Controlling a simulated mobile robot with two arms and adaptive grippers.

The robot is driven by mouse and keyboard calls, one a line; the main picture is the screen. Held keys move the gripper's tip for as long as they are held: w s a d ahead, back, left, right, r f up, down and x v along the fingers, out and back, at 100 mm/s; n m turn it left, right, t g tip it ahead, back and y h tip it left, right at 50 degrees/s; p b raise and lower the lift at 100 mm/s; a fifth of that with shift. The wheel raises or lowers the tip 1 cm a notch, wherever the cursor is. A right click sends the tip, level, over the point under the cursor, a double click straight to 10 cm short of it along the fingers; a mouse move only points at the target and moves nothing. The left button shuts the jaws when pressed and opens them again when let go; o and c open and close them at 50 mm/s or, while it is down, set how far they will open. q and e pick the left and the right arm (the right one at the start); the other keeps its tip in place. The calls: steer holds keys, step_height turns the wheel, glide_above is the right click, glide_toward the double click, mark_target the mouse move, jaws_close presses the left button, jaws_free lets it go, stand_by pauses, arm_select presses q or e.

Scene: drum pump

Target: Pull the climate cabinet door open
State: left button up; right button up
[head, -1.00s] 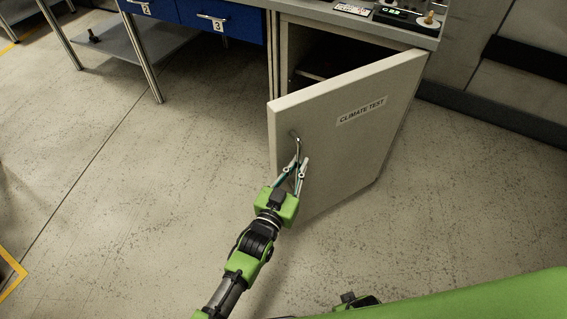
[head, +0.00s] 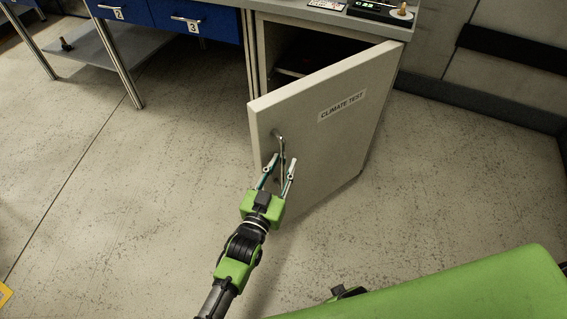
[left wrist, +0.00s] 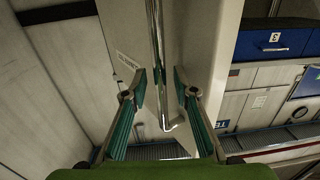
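The climate cabinet door (head: 335,135), pale grey with a "CLIMATE TEST" label (head: 342,105), stands well open, swung out from the cabinet. Its metal bar handle (head: 281,146) is near the door's free edge. My left gripper (head: 280,168) is open at the handle. In the left wrist view, the fingers (left wrist: 159,80) are spread apart, with the handle (left wrist: 157,50) running between them and a gap on both sides. The door's face (left wrist: 205,60) fills the middle of that view. My right gripper is not in view.
The dark cabinet interior (head: 290,52) shows behind the door. Blue drawers (head: 205,20) are to the left, above a low metal shelf (head: 80,55). Small devices stand on the counter (head: 408,28) above. The floor (head: 130,200) is clear left and right of the door.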

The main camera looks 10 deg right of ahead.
arm_select(q)
steer(key=v, duration=1.1)
steer(key=shift+s, duration=0.15)
